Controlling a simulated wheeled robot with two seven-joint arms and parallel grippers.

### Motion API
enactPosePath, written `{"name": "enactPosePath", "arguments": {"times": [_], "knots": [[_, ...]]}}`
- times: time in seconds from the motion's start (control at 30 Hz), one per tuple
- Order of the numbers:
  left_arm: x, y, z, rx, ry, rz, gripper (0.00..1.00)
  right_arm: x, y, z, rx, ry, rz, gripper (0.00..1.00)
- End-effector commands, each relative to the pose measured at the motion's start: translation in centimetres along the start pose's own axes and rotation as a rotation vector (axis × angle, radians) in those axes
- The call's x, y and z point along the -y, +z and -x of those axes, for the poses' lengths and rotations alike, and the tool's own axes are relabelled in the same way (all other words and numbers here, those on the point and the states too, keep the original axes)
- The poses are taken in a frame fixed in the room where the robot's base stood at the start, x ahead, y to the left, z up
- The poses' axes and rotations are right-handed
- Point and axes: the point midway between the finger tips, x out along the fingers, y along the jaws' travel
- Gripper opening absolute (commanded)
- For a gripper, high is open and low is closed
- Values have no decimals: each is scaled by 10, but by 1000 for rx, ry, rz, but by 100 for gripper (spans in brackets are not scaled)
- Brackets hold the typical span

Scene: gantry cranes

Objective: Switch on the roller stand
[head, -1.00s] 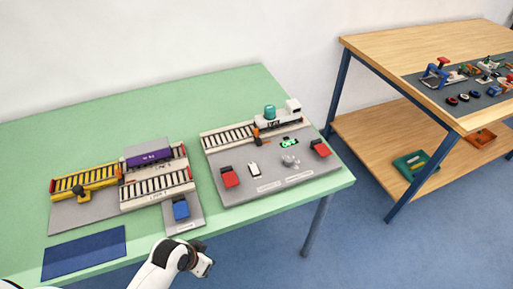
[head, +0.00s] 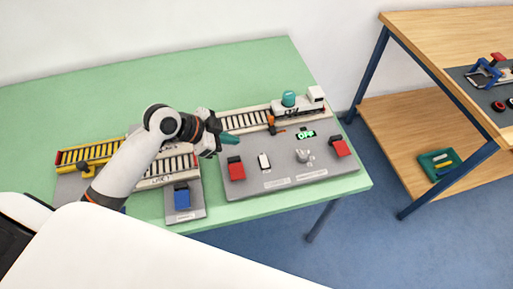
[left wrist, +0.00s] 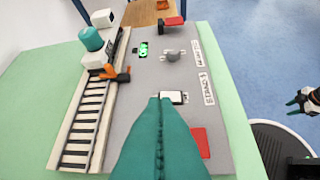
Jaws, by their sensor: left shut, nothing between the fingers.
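The grey roller stand board (head: 240,192) lies on the green table. It has a white rocker switch (head: 264,161), a grey knob (head: 302,156) and a lit green display (head: 306,135) that appears to read OFF. My left gripper (head: 231,138) is shut and empty, above the board's left part, apart from the switch in the head view. In the left wrist view its teal fingers (left wrist: 160,101) overlap the near edge of the white switch (left wrist: 174,97); I cannot tell if they touch. My right gripper (left wrist: 300,103) shows small at the right edge; its jaw state is unclear.
A rail with a white locomotive (head: 316,96) carrying a teal tank (head: 289,98) runs along the board's back. Red blocks (head: 236,168) (head: 340,148) flank the controls. An orange-and-black lever (left wrist: 118,74) stands by the rail. A blue block (head: 182,198) is on the left module.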

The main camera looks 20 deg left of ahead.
Motion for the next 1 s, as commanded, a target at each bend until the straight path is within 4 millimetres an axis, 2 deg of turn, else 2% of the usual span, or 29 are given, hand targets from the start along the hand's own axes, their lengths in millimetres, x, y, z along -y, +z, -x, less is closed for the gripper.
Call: {"name": "enactPosePath", "arguments": {"times": [0.13,0.33,0.53,0.77,0.9,1.0], "knots": [[0,0,0,0,0,2,0,-2,-12,1,-18,3,0,40],[0,1,-14,2,0,5,0,-2,-9,4,-15,2,0,40],[1,2,-53,3,-3,7,0,0,-1,10,-3,0,0,40],[1,2,-102,0,-2,6,0,1,0,17,-3,-1,1,40],[1,-17,-117,-3,0,7,0,3,0,21,-3,-3,1,40],[0,-23,-124,-2,0,6,0,4,0,22,-3,-4,2,40]]}}
